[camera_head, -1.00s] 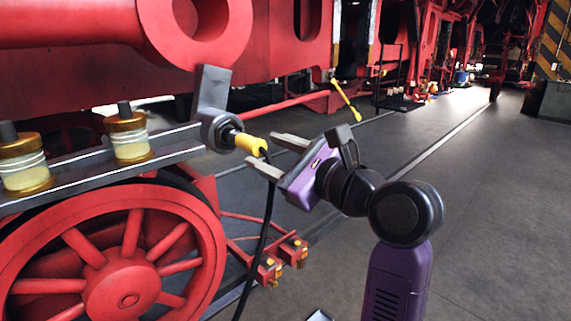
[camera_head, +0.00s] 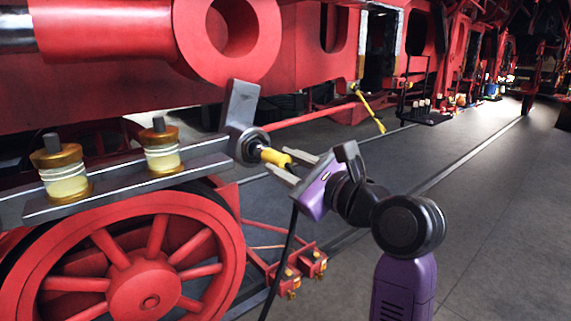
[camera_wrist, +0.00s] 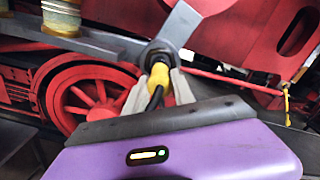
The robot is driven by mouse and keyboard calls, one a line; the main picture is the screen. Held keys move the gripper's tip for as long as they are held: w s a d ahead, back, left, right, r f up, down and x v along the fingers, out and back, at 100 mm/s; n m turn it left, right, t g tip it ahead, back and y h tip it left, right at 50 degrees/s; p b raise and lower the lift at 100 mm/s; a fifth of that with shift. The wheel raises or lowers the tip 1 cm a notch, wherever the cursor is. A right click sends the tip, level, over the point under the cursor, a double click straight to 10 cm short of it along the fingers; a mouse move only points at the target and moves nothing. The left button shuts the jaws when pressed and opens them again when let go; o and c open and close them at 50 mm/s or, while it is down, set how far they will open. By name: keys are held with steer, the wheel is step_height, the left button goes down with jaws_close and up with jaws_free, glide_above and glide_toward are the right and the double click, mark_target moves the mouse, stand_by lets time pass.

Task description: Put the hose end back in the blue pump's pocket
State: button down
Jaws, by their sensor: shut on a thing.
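The hose end, a yellow grip (camera_head: 273,156) with a dark tip and a black hose hanging from it, meets a round dark socket (camera_head: 250,146) on a grey bracket. It also shows in the wrist view (camera_wrist: 158,75), pointing into the socket. My gripper (camera_head: 283,163) is shut on the yellow grip, with one finger on each side; the wrist view shows the fingers (camera_wrist: 158,90) along it. How deep the tip sits in the socket is hidden. A small blue thing (camera_head: 490,89) stands far back; I cannot tell whether it is the pump.
A red spoked wheel (camera_head: 150,285) and a grey rail with brass-and-glass oilers (camera_head: 62,172) are at the left. A yellow handle (camera_head: 371,113) hangs farther back. A dark rack (camera_head: 425,115) stands beyond it. The floor on the right is clear.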

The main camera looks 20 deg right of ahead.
steer(key=shift+s, duration=0.1)
stand_by(0.3)
steer(key=shift+p+v, duration=0.9)
steer(key=shift+v, duration=1.45)
